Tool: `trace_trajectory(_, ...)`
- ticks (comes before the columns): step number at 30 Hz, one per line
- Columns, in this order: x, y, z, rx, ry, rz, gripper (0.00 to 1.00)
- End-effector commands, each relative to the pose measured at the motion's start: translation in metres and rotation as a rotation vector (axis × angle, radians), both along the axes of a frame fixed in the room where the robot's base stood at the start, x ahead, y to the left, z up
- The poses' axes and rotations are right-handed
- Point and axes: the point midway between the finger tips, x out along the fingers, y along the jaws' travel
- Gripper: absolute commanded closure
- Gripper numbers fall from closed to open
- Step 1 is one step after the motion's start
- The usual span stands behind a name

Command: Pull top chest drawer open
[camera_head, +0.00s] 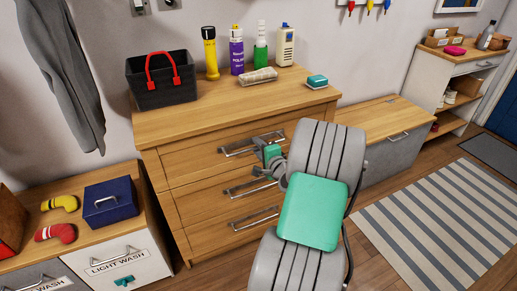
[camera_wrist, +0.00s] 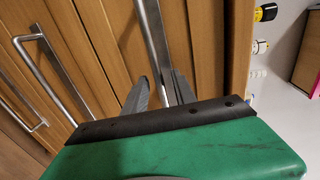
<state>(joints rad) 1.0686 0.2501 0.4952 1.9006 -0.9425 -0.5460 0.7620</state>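The wooden chest (camera_head: 205,165) has three stacked drawers, each with a metal bar handle. The top drawer (camera_head: 192,160) looks flush with the chest front. Its handle (camera_head: 236,150) is partly hidden at its right end by my gripper (camera_head: 268,153). In the wrist view, the bar of this handle (camera_wrist: 152,30) runs down between the two grey fingers of my gripper (camera_wrist: 160,85). The fingers lie one on each side of the bar, close to it. Whether they press on it I cannot tell. The middle drawer's handle (camera_head: 245,188) is just below.
A low cabinet with a blue box (camera_head: 110,202) is at the left. A low wooden bench (camera_head: 385,120) stands at the right. A striped rug (camera_head: 435,220) lies on open floor.

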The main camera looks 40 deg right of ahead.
Motion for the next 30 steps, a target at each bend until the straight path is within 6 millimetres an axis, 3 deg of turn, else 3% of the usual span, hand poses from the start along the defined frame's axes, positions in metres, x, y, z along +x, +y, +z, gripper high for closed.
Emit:
trace_trajectory(8, 0.0032, -0.0007, -0.0001, -0.003, 0.001, 0.001, 0.68)
trace_trajectory(20, 0.0028, -0.0007, -0.0002, -0.003, 0.001, 0.001, 1.0)
trace_trajectory(30, 0.0027, -0.0007, -0.0004, -0.003, 0.002, 0.001, 1.0)
